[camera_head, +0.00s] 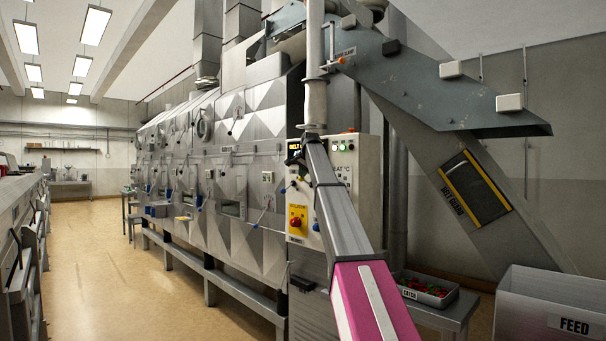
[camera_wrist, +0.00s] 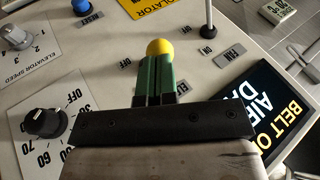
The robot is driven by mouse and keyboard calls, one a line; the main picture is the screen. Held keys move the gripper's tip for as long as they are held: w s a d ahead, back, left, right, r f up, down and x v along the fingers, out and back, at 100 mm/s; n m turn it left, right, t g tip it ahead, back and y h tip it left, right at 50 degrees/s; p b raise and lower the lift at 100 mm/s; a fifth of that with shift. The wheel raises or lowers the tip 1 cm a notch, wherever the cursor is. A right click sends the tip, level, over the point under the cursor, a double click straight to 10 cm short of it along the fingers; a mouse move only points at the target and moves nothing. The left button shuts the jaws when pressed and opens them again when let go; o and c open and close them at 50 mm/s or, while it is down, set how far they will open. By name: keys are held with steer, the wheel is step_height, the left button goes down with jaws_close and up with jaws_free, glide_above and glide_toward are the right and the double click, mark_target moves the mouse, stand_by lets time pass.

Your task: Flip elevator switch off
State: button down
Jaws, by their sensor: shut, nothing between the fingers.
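In the wrist view, my gripper (camera_wrist: 156,66) has green fingers pressed together, pointing at the control panel. A yellow ball tip (camera_wrist: 160,47) shows just beyond the fingertips; it looks like the elevator switch's knob. The fingers cover its lever and base, so I cannot tell its position or whether they touch it. An "OFF" mark (camera_wrist: 127,62) lies left of the fingers, and a partly covered label starting "EL" (camera_wrist: 183,87) lies right. In the head view, my gripper (camera_head: 297,157) is at the upper left of the control panel (camera_head: 369,190); the switch is hidden there.
Near the fingers are the fan switch's metal lever (camera_wrist: 209,14), a blue reset button (camera_wrist: 81,6), the elevator speed knob (camera_wrist: 18,37), another black knob (camera_wrist: 44,123) and a lit sign (camera_wrist: 270,118). A red isolator knob (camera_head: 296,222) sits lower on the panel.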

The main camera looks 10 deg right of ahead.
mark_target(300, 180)
steer(key=f+h, duration=0.1)
steer(key=s+a+f+t+h, duration=0.1)
steer(key=f+n+t, duration=0.1)
steer(key=shift+s+a+f+h, duration=0.2)
steer(key=shift+s+a+h, duration=0.1)
steer(key=shift+h, duration=0.1)
step_height(300, 180, down, 4)
steer(key=n+t+h, duration=0.1)
steer(key=t, duration=0.1)
steer(key=n+t+h, duration=0.1)
steer(key=t+h, duration=0.1)
steer(key=shift+w+a+f, duration=0.15)
steer(key=shift+r, duration=0.8)
